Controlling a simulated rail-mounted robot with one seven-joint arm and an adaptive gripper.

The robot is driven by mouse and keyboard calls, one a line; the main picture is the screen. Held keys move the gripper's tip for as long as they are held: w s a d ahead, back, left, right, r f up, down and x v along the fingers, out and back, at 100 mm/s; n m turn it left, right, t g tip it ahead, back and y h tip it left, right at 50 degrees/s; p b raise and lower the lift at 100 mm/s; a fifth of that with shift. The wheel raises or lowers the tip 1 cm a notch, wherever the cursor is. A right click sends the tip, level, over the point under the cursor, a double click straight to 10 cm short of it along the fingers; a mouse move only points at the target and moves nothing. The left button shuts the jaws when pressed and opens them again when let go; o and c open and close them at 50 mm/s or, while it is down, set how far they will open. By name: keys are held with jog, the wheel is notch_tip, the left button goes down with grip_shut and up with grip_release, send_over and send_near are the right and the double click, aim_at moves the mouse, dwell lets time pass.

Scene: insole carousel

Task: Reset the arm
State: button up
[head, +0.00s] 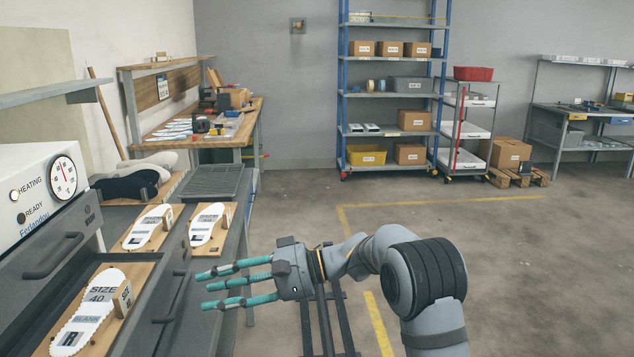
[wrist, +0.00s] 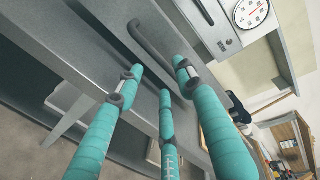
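My gripper (head: 233,285) has three teal fingers, which are spread apart and hold nothing. In the head view it points left, in front of the drawer unit (head: 178,300) and to the right of the white insoles. My arm reaches in from the lower right, bent at a thick black-banded joint. In the wrist view my gripper (wrist: 158,92) shows its three fingers apart against a grey drawer front (wrist: 95,40) with a dark handle (wrist: 158,48). Nothing lies between the fingers.
A white heater box (head: 40,185) with a dial stands at left. White insoles on wooden boards (head: 148,228) lie on the unit, one marked size 40 (head: 95,300). A workbench (head: 200,130) and blue shelf rack (head: 390,90) stand behind. The floor (head: 510,270) at right is clear.

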jog(key=x, duration=0.5)
jog(key=shift+a+r, duration=0.1)
jog(key=shift+a, duration=0.25)
jog(key=shift+d+p, duration=0.1)
jog(key=shift+p, duration=0.2)
